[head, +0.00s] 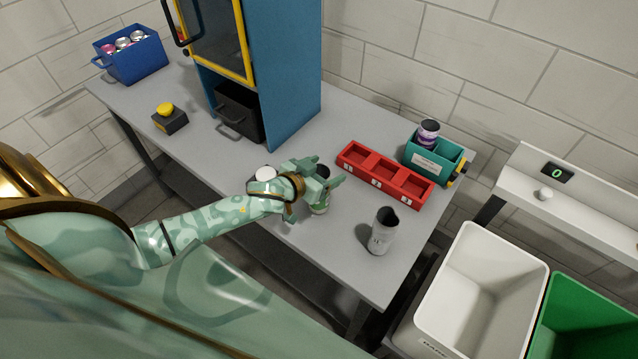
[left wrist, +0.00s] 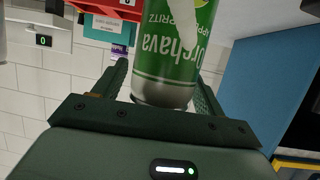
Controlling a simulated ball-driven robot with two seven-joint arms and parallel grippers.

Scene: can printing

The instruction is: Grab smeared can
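A green can (head: 320,207) with a pale patch stands on the table near its front edge. In the left wrist view the green can (left wrist: 168,60) shows lettering and a white streak across its label. My left gripper (head: 328,172) is at the can, with one finger on each side of it. In the left wrist view my left gripper (left wrist: 160,80) is open around the can, with a narrow gap beside the left finger. The gripper partly hides the can in the head view. My right gripper is not in view.
A grey can (head: 381,232) stands to the right. Behind are a red three-slot tray (head: 385,175) and a teal bin (head: 433,160) holding a can. A blue machine (head: 290,70) stands at the back. White (head: 478,285) and green (head: 590,320) bins are at the right.

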